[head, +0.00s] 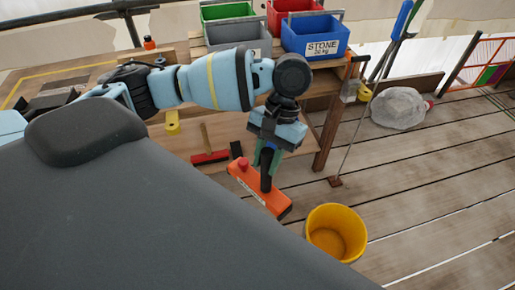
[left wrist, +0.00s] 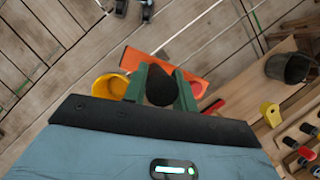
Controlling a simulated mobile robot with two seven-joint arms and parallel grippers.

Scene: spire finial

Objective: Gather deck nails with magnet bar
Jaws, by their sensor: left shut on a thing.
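The magnet bar (head: 240,178) is a long orange block with a red knob and a dark upright handle. My left gripper (head: 268,160) is shut on that handle and points down. In the left wrist view the fingers of my left gripper (left wrist: 160,90) sit on both sides of the round black handle end, with the orange bar (left wrist: 196,84) beyond. A yellow bucket (head: 336,234) stands on the deck just right of the bar; it also shows in the left wrist view (left wrist: 108,87). Whether the bar touches the deck I cannot tell. No nails can be made out. My right gripper is not in view.
A wooden bench (head: 184,143) at the back carries green, red, grey and blue bins (head: 316,40). A red-headed brush (head: 210,158) lies behind the bar. A long thin rod (head: 350,128) stands by the bench leg. A wrapped grey bundle (head: 400,108) lies right. Deck planks (head: 440,190) right are clear.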

